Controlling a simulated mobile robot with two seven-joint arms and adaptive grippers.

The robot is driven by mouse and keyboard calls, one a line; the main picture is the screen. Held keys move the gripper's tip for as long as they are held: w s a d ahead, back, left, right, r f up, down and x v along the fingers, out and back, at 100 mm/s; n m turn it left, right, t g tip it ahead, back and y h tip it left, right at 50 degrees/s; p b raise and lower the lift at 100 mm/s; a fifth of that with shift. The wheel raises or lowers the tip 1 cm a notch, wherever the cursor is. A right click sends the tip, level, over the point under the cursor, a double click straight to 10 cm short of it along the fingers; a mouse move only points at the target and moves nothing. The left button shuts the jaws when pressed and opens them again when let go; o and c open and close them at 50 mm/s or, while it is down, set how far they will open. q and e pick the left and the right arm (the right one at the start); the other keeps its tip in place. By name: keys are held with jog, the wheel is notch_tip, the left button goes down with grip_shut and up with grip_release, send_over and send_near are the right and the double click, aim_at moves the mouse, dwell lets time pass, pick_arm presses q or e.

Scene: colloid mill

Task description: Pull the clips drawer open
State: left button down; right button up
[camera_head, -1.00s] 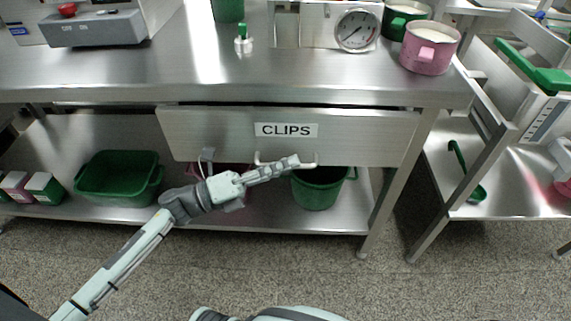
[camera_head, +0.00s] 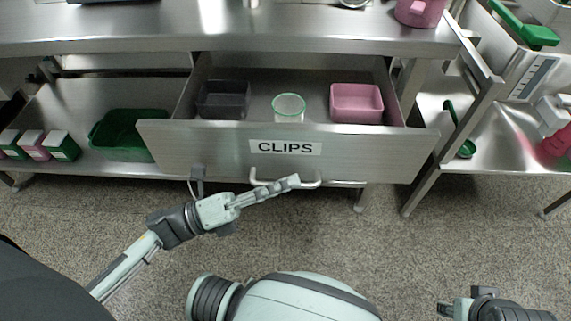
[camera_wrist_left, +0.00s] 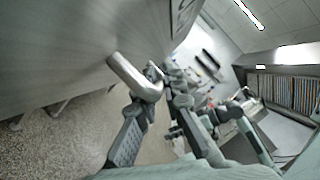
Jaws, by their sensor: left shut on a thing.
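The clips drawer (camera_head: 200,150), a steel front labelled CLIPS, stands well open below the worktop in the head view, its inside showing. My left gripper (camera_head: 290,183) is shut on the drawer's bar handle (camera_head: 325,184). In the left wrist view the handle (camera_wrist_left: 132,75) runs between the fingers of the gripper (camera_wrist_left: 145,95). My right gripper (camera_head: 460,308) shows only in part at the bottom right of the head view, away from the drawer; its finger state is unclear.
Inside the drawer are a dark bin (camera_head: 223,100), a green-rimmed clear cup (camera_head: 289,107) and a pink bin (camera_head: 356,103). A green tub (camera_head: 120,135) sits on the lower shelf at left. A steel cart (camera_head: 500,145) stands at right. The floor in front is free.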

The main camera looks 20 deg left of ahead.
pick_arm(q)
jog(key=shift+s, duration=0.35)
jog(key=c, duration=1.9)
grip_release()
jog(key=v, duration=1.2)
